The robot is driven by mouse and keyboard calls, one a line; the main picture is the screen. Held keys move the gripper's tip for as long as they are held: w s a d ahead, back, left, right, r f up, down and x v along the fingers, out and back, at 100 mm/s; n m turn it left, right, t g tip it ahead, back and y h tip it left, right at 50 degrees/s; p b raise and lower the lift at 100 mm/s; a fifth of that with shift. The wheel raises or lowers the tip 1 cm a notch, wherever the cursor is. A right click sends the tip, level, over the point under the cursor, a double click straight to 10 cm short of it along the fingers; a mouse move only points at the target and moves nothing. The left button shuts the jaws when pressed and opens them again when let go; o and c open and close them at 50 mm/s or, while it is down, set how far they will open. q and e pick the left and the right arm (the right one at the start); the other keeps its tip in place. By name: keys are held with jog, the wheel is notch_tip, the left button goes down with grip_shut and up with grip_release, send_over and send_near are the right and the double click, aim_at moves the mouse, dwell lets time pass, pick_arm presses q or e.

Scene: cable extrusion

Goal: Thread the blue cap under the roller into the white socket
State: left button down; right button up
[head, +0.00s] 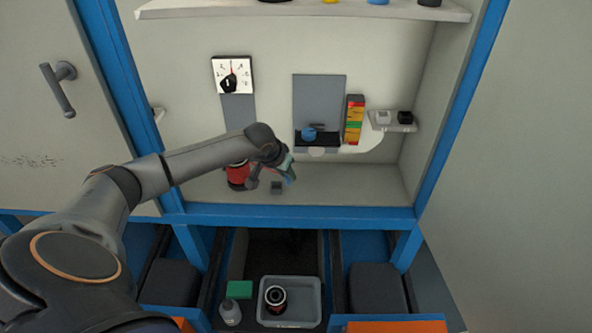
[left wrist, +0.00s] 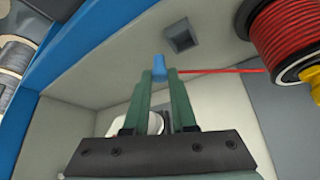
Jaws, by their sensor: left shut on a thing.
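My left gripper (head: 287,169) is low in the front of the cabinet bay. In the left wrist view its green fingers (left wrist: 160,78) are shut on the blue cap (left wrist: 158,66), whose upper end sticks out past the fingertips. A red cable (left wrist: 222,71) runs from near the cap to the red spool (left wrist: 285,35). The spool (head: 237,175) stands left of the gripper in the head view. A white rounded part (left wrist: 155,123) shows between the fingers; I cannot tell whether it is the roller or the white socket. My right gripper is out of view.
A small dark square block (left wrist: 181,38) is close to the cap; it also shows on the bay floor (head: 276,187). A grey panel (head: 319,100), coloured blocks (head: 354,120) and a small shelf (head: 392,122) are on the back wall. A grey tray (head: 289,302) is below.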

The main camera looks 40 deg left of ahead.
pick_arm(q)
jog(key=shift+w+d+f, duration=0.15)
jog(key=shift+w+d, duration=0.05)
jog(key=shift+d, duration=0.1)
jog(key=shift+w+d+b, duration=0.4)
jog(key=shift+d+b, duration=0.1)
jog(key=shift+b, duration=0.05)
jog(key=w+d+b, duration=0.1)
jog(key=d, duration=0.1)
jog(key=w+d+b, duration=0.3)
jog(key=d, duration=0.1)
jog(key=shift+w+d+f+b, duration=0.1)
jog(key=shift+w+d+b, duration=0.1)
jog(key=shift+w+b, duration=0.2)
jog(key=w+d+b, duration=0.2)
jog(key=d, duration=0.1)
jog(key=shift+w, duration=0.1)
jog(key=shift+w+d+b, duration=0.45)
jog(key=shift+d+b, duration=0.2)
jog(key=shift+b, duration=0.05)
jog(key=shift+w+d, duration=0.2)
jog(key=shift+d, duration=0.05)
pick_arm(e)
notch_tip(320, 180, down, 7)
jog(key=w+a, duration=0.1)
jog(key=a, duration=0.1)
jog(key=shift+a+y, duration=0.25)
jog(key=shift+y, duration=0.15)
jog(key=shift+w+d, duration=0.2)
